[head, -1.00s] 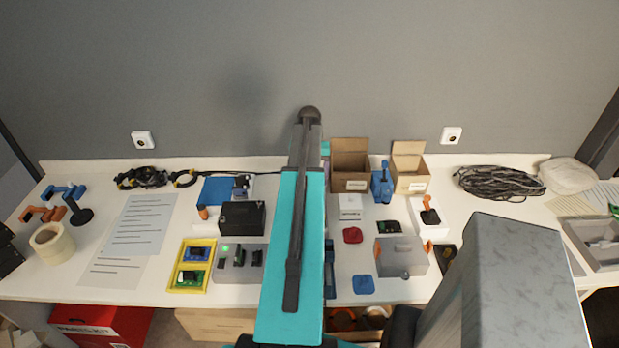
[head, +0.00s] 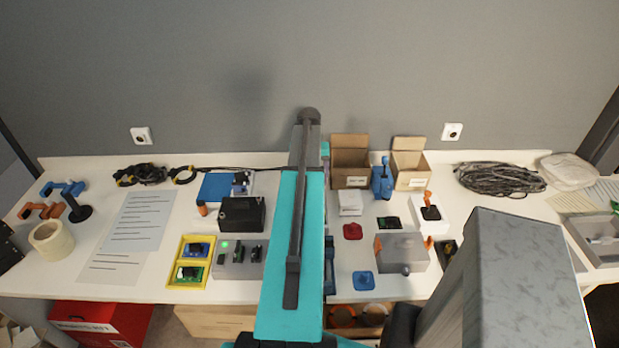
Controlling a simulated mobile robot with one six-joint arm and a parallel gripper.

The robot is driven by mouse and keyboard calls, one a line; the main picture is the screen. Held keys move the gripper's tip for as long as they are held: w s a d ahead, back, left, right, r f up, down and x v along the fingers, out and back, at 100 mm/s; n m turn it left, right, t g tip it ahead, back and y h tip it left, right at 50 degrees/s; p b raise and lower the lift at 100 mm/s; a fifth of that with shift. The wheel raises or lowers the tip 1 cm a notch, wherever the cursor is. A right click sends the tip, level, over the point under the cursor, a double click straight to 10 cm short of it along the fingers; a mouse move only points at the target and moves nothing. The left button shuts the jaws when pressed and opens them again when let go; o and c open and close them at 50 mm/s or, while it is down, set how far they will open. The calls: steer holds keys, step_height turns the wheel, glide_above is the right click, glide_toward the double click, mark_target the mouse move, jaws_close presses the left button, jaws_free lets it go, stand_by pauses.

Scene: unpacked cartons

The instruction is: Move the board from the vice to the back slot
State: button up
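My gripper is not visible; my teal arm link runs up the middle of the head view and covers the bench behind it. A grey block (head: 228,270) with a green light holds small upright boards (head: 238,254) at the left of my arm. Its right end is close to the arm, and I cannot tell which slot is the back one. A blue fixture (head: 330,275) shows partly beside the arm's right edge; it may be the vice, but no board can be made out in it. A blue upright device (head: 382,181) stands farther back.
A yellow tray (head: 171,274) with a blue and a green board lies left of the grey block. A black box (head: 241,214) stands behind the block. Open cartons (head: 350,181) stand at the back. A grey box (head: 403,254) and red and blue pieces lie right of my arm.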

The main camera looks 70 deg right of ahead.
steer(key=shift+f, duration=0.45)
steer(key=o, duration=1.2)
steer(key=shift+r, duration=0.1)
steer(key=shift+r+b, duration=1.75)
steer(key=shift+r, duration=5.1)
